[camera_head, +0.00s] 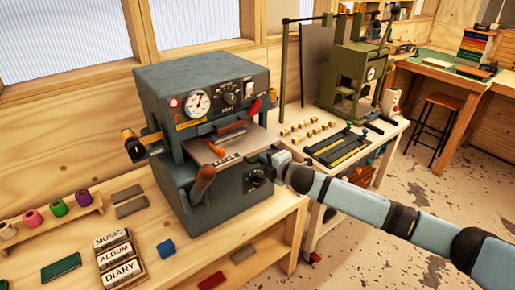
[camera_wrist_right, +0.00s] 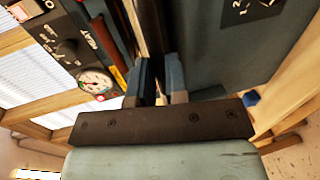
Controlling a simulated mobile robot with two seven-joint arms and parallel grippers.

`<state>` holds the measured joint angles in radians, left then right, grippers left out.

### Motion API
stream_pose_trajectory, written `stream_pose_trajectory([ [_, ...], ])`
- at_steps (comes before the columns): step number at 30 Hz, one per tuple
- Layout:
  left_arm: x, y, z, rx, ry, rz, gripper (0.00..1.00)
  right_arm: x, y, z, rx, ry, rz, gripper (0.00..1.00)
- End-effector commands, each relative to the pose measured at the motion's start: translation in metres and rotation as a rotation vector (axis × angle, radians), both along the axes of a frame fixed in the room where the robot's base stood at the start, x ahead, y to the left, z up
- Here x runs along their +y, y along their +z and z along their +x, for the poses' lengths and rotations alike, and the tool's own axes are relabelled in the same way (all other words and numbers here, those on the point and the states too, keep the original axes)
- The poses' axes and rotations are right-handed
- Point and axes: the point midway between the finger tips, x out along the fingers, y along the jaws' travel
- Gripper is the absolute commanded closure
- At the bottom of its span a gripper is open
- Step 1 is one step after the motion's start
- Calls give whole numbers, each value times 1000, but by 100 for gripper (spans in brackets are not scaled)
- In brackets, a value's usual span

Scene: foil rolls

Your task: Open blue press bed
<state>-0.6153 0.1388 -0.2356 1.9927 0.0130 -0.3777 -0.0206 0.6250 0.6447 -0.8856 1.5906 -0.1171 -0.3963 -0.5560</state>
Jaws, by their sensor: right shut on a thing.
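The blue-grey press (camera_head: 200,95) stands on the wooden bench in the head view, with a dial and knobs on its upper housing. Its flat bed (camera_head: 203,152) shows in the gap between upper and lower housing and juts out at the front. A brown wooden handle (camera_head: 203,182) hangs at its front. My right gripper (camera_head: 268,157) is at the bed's right side, shut on the bed's edge; its tips are partly hidden. In the right wrist view, the two fingers (camera_wrist_right: 160,85) close around the thin bed edge (camera_wrist_right: 152,35). My left gripper is out of view.
A second, olive press (camera_head: 350,75) stands on a table to the right, with small brass blocks (camera_head: 308,128) before it.

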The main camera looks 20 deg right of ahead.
Motion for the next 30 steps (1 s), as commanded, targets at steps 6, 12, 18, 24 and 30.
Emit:
stream_pose_trajectory([
  [6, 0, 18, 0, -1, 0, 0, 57, -18, 1, -52, 4, 1, 1, 100],
  [12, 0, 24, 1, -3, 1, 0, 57, -31, 1, -87, 2, 1, 0, 100],
  [18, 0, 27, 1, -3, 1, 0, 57, -39, 1, -108, 0, 1, 0, 100],
  [24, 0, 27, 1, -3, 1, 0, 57, -42, 1, -115, -1, 1, 1, 100],
  [30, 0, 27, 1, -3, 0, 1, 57, -42, 1, -116, -2, 1, 1, 100],
])
